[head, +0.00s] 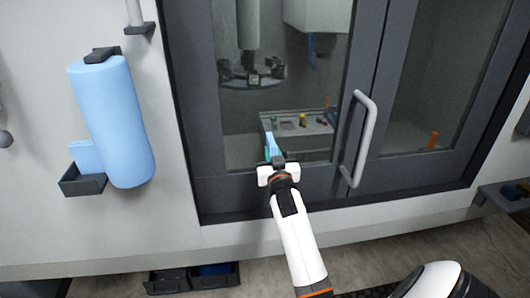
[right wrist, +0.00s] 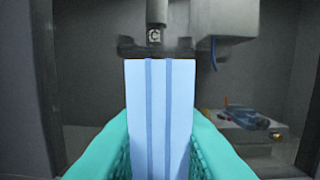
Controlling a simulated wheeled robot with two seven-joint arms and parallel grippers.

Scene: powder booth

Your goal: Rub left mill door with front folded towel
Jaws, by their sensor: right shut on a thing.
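The left mill door (head: 205,185) is a grey framed door with a large glass pane (head: 240,125), in the middle of the head view. My right gripper (head: 273,160) is in front of the lower part of this pane. It is shut on a light blue folded towel (right wrist: 160,115), which has two darker blue stripes and stands upright between the teal fingers in the right wrist view. In the head view the towel shows small at the fingertips. I cannot tell whether it touches the glass. My left gripper is not in view.
A grey vertical handle (head: 361,135) stands out to the right of my right gripper. A blue roll (head: 113,125) hangs on the white panel at left, above a small dark holder (head: 82,183). Dark bins (head: 190,279) are below. Machine parts show behind the glass.

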